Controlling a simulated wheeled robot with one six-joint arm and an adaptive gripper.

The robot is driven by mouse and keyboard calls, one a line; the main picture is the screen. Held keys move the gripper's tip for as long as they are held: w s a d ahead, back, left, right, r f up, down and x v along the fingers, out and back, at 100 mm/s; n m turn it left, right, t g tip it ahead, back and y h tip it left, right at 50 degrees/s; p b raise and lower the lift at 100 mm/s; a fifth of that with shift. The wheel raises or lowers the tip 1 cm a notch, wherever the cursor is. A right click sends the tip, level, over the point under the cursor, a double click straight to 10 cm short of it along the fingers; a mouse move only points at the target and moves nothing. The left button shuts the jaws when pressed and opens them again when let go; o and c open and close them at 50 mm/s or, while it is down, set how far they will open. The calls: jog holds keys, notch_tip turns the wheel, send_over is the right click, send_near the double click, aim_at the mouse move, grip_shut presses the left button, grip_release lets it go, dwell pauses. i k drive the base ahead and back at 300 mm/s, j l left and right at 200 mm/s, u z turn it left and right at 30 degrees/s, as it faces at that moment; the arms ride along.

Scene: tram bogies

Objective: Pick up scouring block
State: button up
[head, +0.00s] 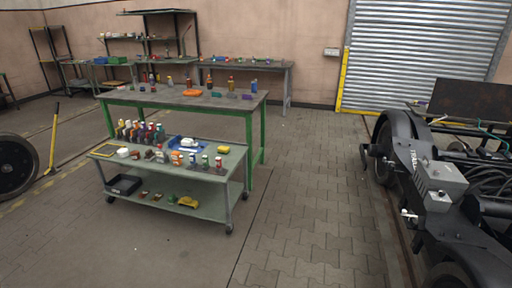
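I cannot tell for sure which small thing is the scouring block. A low grey cart (208,176) carries many small items on its top, too small to make out well. Among them a small yellow block-like item (223,150) lies at the cart's right end. A blue tray (174,143) with light items in it lies near the back middle of the cart top. Several bottles (140,132) stand at the back left. My gripper is not in view.
A green-legged workbench (178,97) with bottles stands right behind the cart. A bogie (440,180) takes up the right side. The paved floor (305,190) between cart and bogie is clear.

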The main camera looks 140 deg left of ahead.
aim_at(222, 149)
jog(key=u, duration=4.4)
jog(key=i+l+u, duration=0.15)
jog(key=i+l, duration=0.15)
jog(key=i+l+u, duration=0.15)
jog(key=i+l, duration=0.15)
jog(key=i+l+u, duration=0.15)
jog(key=i+l, duration=0.15)
jog(key=l, duration=0.2)
jog(key=i+l+u, duration=0.15)
jog(key=l, duration=0.25)
jog(key=i+l+u, duration=0.2)
jog(key=i+l, duration=0.15)
jog(key=l, duration=0.15)
jog(key=i, duration=0.95)
